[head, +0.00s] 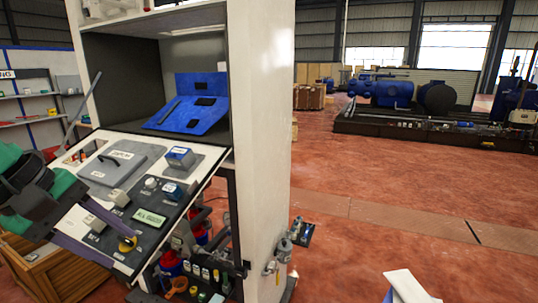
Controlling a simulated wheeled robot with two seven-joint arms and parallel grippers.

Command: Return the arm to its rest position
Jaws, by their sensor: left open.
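My left gripper (107,167), green and dark grey, comes in from the left edge. Its two long grey fingers are spread wide apart, with nothing seen between them in its grasp. It is in front of the sloping dark control panel (150,235) of a tall white dispenser cabinet (258,130). My right gripper does not show.
A blue panel (190,105) stands inside the cabinet's open upper bay. Bottles and fittings fill the lower bay. Valves (283,250) stick out from the cabinet's right side. A wooden crate (45,272) is at the lower left.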

